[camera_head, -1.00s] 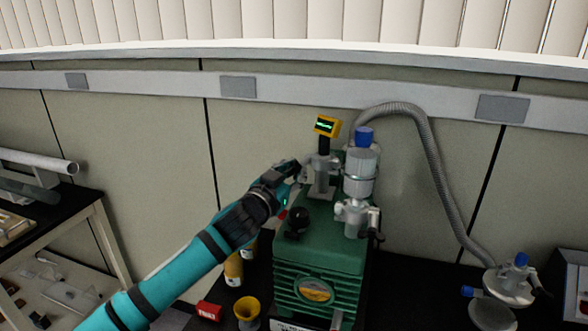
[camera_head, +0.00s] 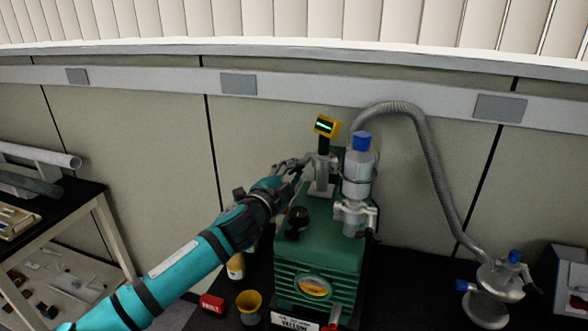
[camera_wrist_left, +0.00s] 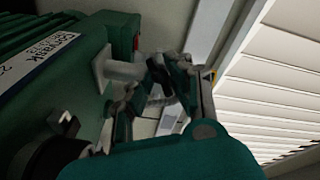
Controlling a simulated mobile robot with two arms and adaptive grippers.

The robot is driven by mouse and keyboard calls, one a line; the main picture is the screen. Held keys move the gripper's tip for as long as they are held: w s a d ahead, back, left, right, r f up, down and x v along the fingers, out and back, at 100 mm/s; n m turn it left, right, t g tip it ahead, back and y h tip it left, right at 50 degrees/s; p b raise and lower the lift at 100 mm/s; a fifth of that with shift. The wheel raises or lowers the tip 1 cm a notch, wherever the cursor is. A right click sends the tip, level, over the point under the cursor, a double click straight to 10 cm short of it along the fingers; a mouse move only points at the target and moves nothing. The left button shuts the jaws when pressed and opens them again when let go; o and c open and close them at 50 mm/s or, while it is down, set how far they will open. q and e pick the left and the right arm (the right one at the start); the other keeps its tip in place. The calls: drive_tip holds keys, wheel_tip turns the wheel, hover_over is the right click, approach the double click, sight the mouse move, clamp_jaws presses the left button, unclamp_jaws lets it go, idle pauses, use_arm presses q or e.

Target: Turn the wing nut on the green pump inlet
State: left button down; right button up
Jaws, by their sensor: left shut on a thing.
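The green pump (camera_head: 318,250) stands on the black bench; its green body also fills the left of the left wrist view (camera_wrist_left: 70,100). Its metal inlet fitting (camera_head: 322,178) rises from the top, under a small yellow gauge (camera_head: 327,126); the metal neck also shows in the left wrist view (camera_wrist_left: 125,71). My left gripper (camera_head: 303,163) reaches in from the left at the fitting's left side. Its fingers (camera_wrist_left: 165,85) are shut on the wing nut, which they mostly hide. My right gripper is not in view.
A yellow funnel (camera_head: 249,302) and a red block (camera_head: 211,304) sit left of the pump.

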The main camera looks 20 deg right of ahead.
use_arm(q)
drive_tip(key=m+p, duration=0.1)
drive_tip(key=m, duration=0.4)
drive_tip(key=shift+r+m, duration=0.1)
drive_tip(key=shift+m, duration=0.2)
drive_tip(key=m+p, duration=0.2)
drive_tip(key=m, duration=0.3)
drive_tip(key=m+p, duration=0.1)
drive_tip(key=m, duration=0.4)
drive_tip(key=shift+m+p, duration=0.35)
drive_tip(key=shift+m, duration=0.05)
drive_tip(key=m+p, duration=0.1)
drive_tip(key=m, duration=0.3)
drive_tip(key=shift+m, duration=0.3)
drive_tip(key=m+p, duration=0.2)
drive_tip(key=m, duration=0.3)
drive_tip(key=shift+p, duration=0.35)
drive_tip(key=m+p, duration=0.3)
drive_tip(key=m, duration=0.3)
drive_tip(key=shift+m, duration=0.4)
drive_tip(key=m, duration=0.3)
drive_tip(key=shift+f+m+p, duration=0.2)
drive_tip(key=shift+m+p, duration=0.1)
drive_tip(key=shift+p, duration=0.05)
drive_tip(key=shift+m, duration=2.2)
